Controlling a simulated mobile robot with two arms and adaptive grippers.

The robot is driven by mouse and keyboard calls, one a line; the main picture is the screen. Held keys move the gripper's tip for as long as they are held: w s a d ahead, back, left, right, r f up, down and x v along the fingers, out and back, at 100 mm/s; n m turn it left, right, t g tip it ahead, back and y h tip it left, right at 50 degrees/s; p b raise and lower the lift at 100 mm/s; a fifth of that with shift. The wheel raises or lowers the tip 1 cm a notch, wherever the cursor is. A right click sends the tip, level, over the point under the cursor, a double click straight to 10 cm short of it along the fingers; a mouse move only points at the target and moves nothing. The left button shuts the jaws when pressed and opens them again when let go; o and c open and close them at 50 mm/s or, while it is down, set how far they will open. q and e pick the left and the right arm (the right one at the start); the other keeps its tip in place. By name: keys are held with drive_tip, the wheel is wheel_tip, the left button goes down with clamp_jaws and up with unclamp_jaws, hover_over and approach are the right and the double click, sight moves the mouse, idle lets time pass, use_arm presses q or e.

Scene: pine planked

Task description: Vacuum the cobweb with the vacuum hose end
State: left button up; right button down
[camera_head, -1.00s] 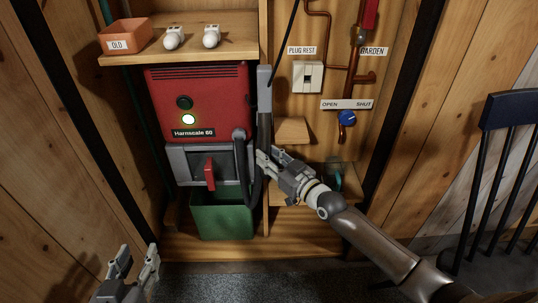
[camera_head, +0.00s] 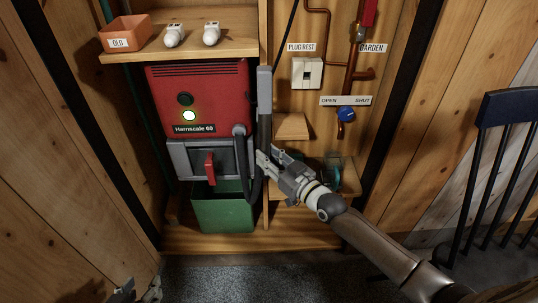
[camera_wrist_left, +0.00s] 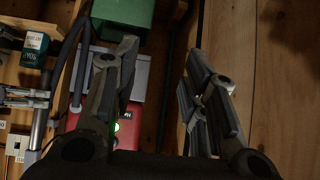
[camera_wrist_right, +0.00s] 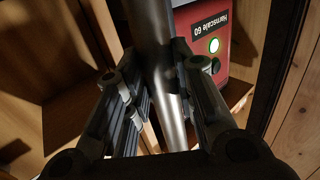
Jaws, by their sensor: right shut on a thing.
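The vacuum hose end (camera_head: 264,105) is a grey upright tube beside the red Harnscale 60 unit. A dark hose (camera_head: 243,165) loops near its lower part. My right gripper (camera_head: 262,160) is shut on the tube; the right wrist view shows the metal tube (camera_wrist_right: 160,60) between its fingers (camera_wrist_right: 160,100). My left gripper (camera_head: 138,292) is low at the bottom edge of the head view, mostly cut off. In the left wrist view its fingers (camera_wrist_left: 163,75) are spread apart with nothing between them. I cannot make out a cobweb in any view.
The red unit (camera_head: 200,95) has a lit button and a red handle, with a green bin (camera_head: 222,212) below. A shelf (camera_head: 190,53) above holds an orange OLD box (camera_head: 125,36) and white bulbs. Pipes and a blue valve (camera_head: 346,114) are right. A dark rack (camera_head: 505,112) stands far right.

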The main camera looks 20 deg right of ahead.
use_arm(q)
drive_tip(key=s+a+f+g+p, duration=0.1)
drive_tip(key=s+f+g, duration=0.1)
drive_tip(key=s, duration=0.2)
drive_tip(key=s+a+f+g+y, duration=0.1)
drive_tip(key=s+g, duration=0.1)
drive_tip(key=s, duration=0.2)
drive_tip(key=shift+s+a+f+g+p, duration=0.15)
drive_tip(key=shift+a+f+g+p, duration=0.2)
drive_tip(key=shift+a+f+g, duration=0.05)
use_arm(e)
drive_tip(key=shift+s+a, duration=0.15)
drive_tip(key=shift+s, duration=0.4)
drive_tip(key=shift+s+a, duration=0.15)
drive_tip(key=shift+s, duration=0.4)
idle(0.5)
